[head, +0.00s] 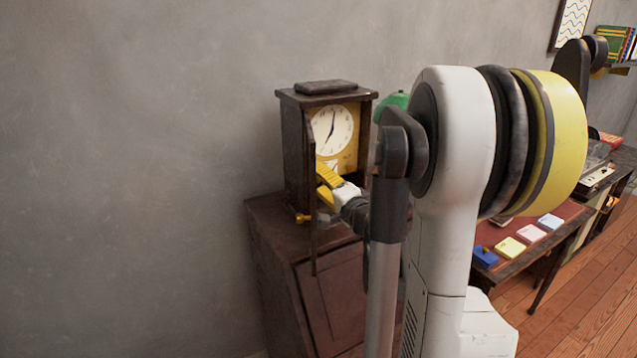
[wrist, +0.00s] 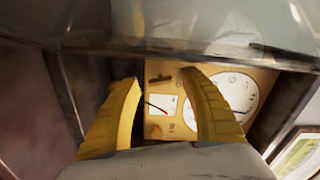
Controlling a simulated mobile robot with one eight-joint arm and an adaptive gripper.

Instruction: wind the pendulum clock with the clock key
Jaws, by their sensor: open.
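The pendulum clock (head: 293,140) is a dark wooden case on a cabinet against the wall. Its white dial (head: 333,130) sits on a golden panel and also shows in the wrist view (wrist: 236,92). My gripper (head: 325,180) is in front of the panel, below the dial. In the wrist view its yellow fingers (wrist: 160,82) are apart with nothing visibly held.
A thin dark upright edge, seemingly the open clock door (head: 313,240), stands close left of my gripper. The dark cabinet (head: 270,225) is below. A green object (head: 394,100) is partly hidden behind my arm. A desk with coloured blocks (head: 510,248) stands at right.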

